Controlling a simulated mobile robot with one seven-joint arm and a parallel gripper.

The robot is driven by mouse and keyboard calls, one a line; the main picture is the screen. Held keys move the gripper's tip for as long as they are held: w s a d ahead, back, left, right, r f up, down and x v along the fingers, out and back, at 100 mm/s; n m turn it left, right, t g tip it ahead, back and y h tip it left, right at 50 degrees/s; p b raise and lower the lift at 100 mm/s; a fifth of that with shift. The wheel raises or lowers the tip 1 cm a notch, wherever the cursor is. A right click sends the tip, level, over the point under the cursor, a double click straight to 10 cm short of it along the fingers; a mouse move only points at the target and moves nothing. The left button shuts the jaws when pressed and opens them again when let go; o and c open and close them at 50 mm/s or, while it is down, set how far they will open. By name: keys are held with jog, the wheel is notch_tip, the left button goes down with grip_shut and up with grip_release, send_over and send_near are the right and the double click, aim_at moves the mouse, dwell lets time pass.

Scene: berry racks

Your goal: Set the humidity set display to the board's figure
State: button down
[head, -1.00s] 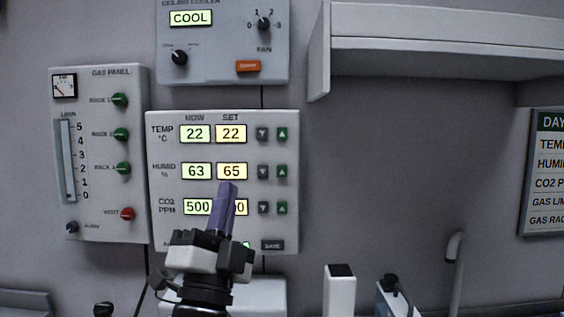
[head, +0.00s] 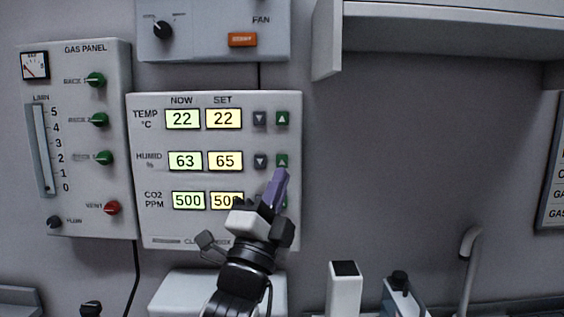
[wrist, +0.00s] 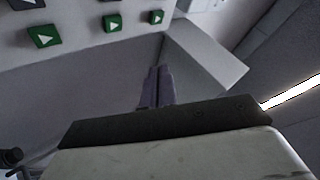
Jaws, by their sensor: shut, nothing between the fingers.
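The climate panel (head: 215,240) is on the wall in the head view. Its humidity set display (head: 225,161) reads 65, and the humidity now display (head: 184,161) beside it reads 63. The humidity row has a grey down button (head: 260,161) and a green up button (head: 282,160). My gripper (head: 279,174) is shut and empty, its purple fingers pointing up just below the green humidity button; contact cannot be told. In the wrist view the fingers (wrist: 157,86) are together, with several green buttons (wrist: 112,23) at upper left. The board (head: 553,180) is cut off at the right edge, its figures out of view.
The temp set display (head: 224,118) reads 22; my gripper partly covers the CO2 row. The gas panel (head: 85,215) is at left, the cooler panel (head: 205,45) above. A shelf (head: 440,35) juts out at upper right. The wall below it is clear.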

aim_at(284, 156)
jog(key=w, duration=0.8)
jog(key=shift+w, duration=0.15)
dwell(1.9)
jog(key=shift+w+b, duration=0.3)
jog(key=shift+w, duration=0.1)
jog(key=shift+w, duration=0.5)
dwell(0.5)
dwell(0.3)
jog(key=shift+s+b, duration=0.6)
jog(key=shift+s, duration=0.35)
jog(key=shift+s+b, duration=0.65)
jog(key=shift+s, duration=1.85)
